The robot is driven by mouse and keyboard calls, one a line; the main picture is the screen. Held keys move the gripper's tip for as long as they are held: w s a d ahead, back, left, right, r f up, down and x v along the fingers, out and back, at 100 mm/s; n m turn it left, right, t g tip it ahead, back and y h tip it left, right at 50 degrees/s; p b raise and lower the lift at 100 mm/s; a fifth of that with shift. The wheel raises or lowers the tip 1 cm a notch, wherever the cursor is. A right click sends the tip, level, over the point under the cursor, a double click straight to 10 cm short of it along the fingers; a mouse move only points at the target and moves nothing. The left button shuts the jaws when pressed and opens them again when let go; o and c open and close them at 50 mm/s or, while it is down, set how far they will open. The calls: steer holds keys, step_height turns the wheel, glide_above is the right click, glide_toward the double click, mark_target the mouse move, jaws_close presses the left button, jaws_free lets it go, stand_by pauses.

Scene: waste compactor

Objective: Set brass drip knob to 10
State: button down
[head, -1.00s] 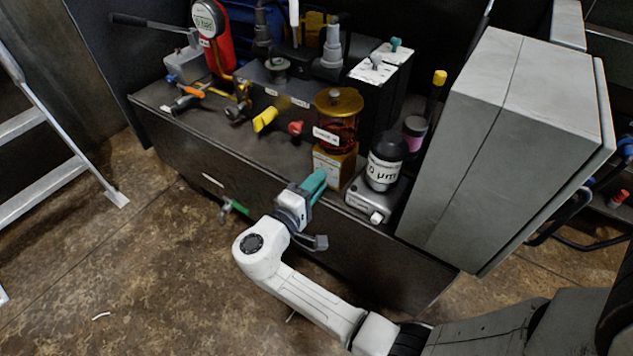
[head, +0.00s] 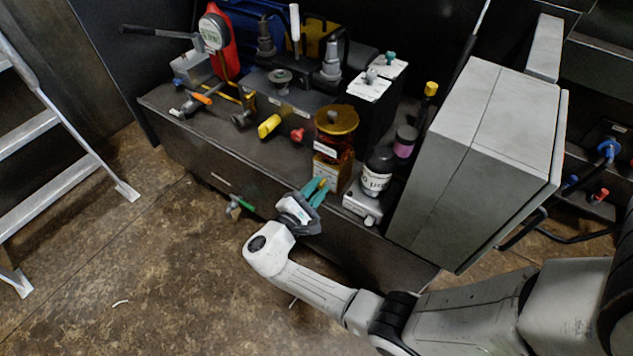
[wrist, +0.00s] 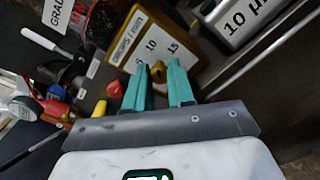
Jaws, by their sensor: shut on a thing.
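The brass drip knob (wrist: 158,71) is a small brass-yellow piece on the front of the brass box (wrist: 172,31). The box carries a DROPS/MIN label with 5, 10 and 15 around the knob. My gripper (wrist: 158,76) has one teal finger on each side of the knob and is shut on it. The fingers hide part of the knob, and I cannot read which number it points to.
A dark bottle on a grey unit (head: 362,208) stands close to the right of the box. A yellow handle (head: 269,126) and a red knob (head: 297,135) are to the left. A large grey cabinet (head: 470,150) stands right.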

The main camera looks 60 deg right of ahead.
steer(key=shift+n+p, duration=0.7)
steer(key=shift+n, duration=0.5)
steer(key=shift+f, duration=0.1)
steer(key=c, duration=1.3)
jaws_free()
steer(key=shift+o, duration=0.2)
steer(key=shift+a, duration=0.1)
steer(key=a, duration=1)
steer(key=shift+s+a, duration=0.2)
steer(key=shift+a, duration=0.15)
